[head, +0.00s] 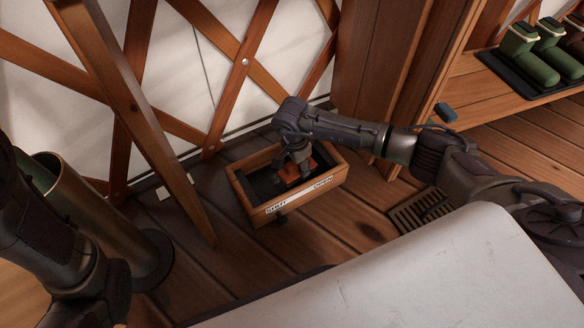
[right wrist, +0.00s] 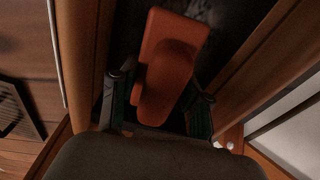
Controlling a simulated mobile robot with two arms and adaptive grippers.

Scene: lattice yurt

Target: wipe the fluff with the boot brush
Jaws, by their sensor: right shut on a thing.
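My right gripper (head: 293,170) points down into the box, shut on the brush. In the right wrist view the brush (right wrist: 166,70) sits between the two fingers of my right gripper (right wrist: 160,100). A faint grey patch, perhaps the fluff (right wrist: 205,10), shows on the dark box floor beyond the brush. I cannot tell whether the bristles touch the floor. My left gripper is not in view.
The box front bears the words SHUT and OPEN. A slanted wooden post (head: 150,130) stands left of it, with a dark tube (head: 105,215) beyond. A floor grate (head: 420,208) lies right.

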